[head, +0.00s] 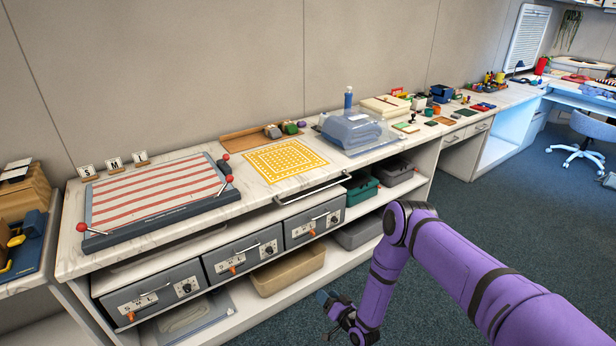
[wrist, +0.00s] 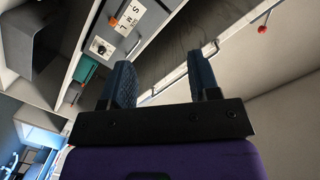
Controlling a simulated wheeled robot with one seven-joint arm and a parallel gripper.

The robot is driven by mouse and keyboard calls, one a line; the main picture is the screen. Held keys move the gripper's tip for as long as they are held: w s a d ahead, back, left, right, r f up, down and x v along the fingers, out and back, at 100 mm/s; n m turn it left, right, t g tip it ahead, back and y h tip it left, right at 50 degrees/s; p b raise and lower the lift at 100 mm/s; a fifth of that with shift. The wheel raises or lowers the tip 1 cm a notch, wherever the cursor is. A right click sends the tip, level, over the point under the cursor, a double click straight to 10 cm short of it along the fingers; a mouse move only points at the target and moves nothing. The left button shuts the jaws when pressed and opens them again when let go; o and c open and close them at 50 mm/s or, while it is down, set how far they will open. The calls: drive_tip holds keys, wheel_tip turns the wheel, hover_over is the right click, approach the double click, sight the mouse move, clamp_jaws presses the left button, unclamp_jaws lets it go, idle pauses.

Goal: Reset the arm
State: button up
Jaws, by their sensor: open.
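My purple arm reaches in from the lower right in the head view. It bends at an elbow, and its forearm hangs down in front of the counter. My gripper (head: 328,300) is low, in front of the lower shelf and apart from the counter. In the wrist view my gripper (wrist: 163,78) shows two dark blue-grey fingers spread apart with nothing between them. A grey drawer front with S and M labels (wrist: 124,22) lies beyond the fingers there.
A marble-topped counter (head: 75,255) runs along the wall. It bears a red-striped board (head: 160,190), a yellow patterned mat (head: 285,160) and a clear blue-tinted box (head: 352,130). Grey drawers (head: 243,254) sit below, with a tan bin (head: 288,270) on the shelf. Open carpet (head: 490,215) lies to the right.

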drive_tip(key=w+d+r+n+g+h, duration=0.1)
drive_tip(key=w+r, duration=0.6)
drive_tip(key=r, duration=0.4)
drive_tip(key=w+d+r+n+g+h, duration=0.1)
drive_tip(key=w+d+r, duration=0.1)
drive_tip(key=w+r, duration=0.75)
drive_tip(key=s+d+r+g+h, duration=0.15)
drive_tip(key=d+r, duration=0.25)
drive_tip(key=r, duration=1)
drive_tip(key=s+d+r+h, duration=0.3)
drive_tip(key=d+r, duration=0.1)
drive_tip(key=r, duration=1)
drive_tip(key=s+d+r+g+h, duration=0.1)
drive_tip(key=s+d+r, duration=0.3)
drive_tip(key=s+r, duration=0.5)
drive_tip(key=s+d+r+g+h, duration=0.1)
drive_tip(key=s+d+r+h, duration=0.1)
drive_tip(key=s+d+r, duration=0.55)
drive_tip(key=s+r+g, duration=0.1)
drive_tip(key=s+r, duration=0.2)
drive_tip(key=s, duration=1.1)
drive_tip(key=s+r+m+g, duration=0.1)
drive_tip(key=s+r+g, duration=0.1)
drive_tip(key=s, duration=1.3)
drive_tip(key=shift+s+d+r, duration=0.3)
drive_tip(key=shift+d+r, duration=0.15)
drive_tip(key=shift+r, duration=0.3)
